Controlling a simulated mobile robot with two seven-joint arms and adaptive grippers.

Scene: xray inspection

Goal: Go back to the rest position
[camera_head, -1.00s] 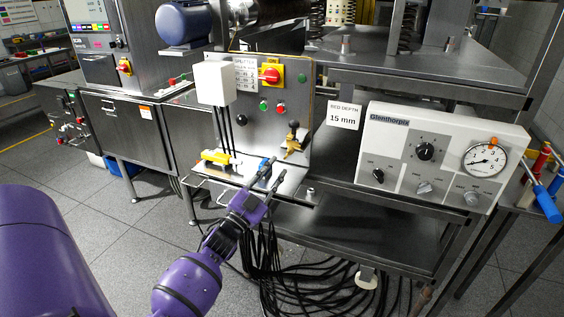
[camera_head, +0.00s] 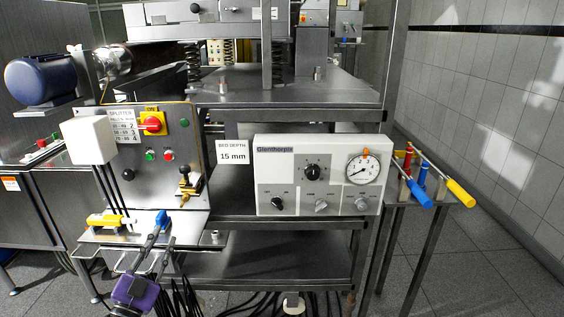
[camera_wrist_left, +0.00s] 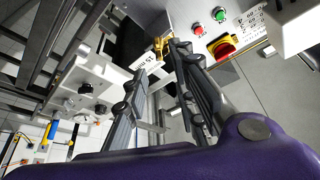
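My left gripper (camera_head: 161,241) shows low at the left in the head view, with its purple wrist below. Its two grey fingers point up toward the small metal shelf of the splitter panel (camera_head: 180,152). In the left wrist view the fingers (camera_wrist_left: 160,60) stand apart, with nothing seen held between them. A blue item (camera_head: 160,217) and a yellow item (camera_head: 105,220) lie on the shelf by the fingertips. I cannot tell whether the fingers touch the shelf or the blue item. My right gripper is in neither view.
A white control box (camera_head: 318,175) with a dial stands on the metal rack to the right of the panel. Blue and yellow handles (camera_head: 417,193) stick out from a side stand farther right. Black cables (camera_head: 185,298) hang below the shelf. Grey floor lies open at the lower right.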

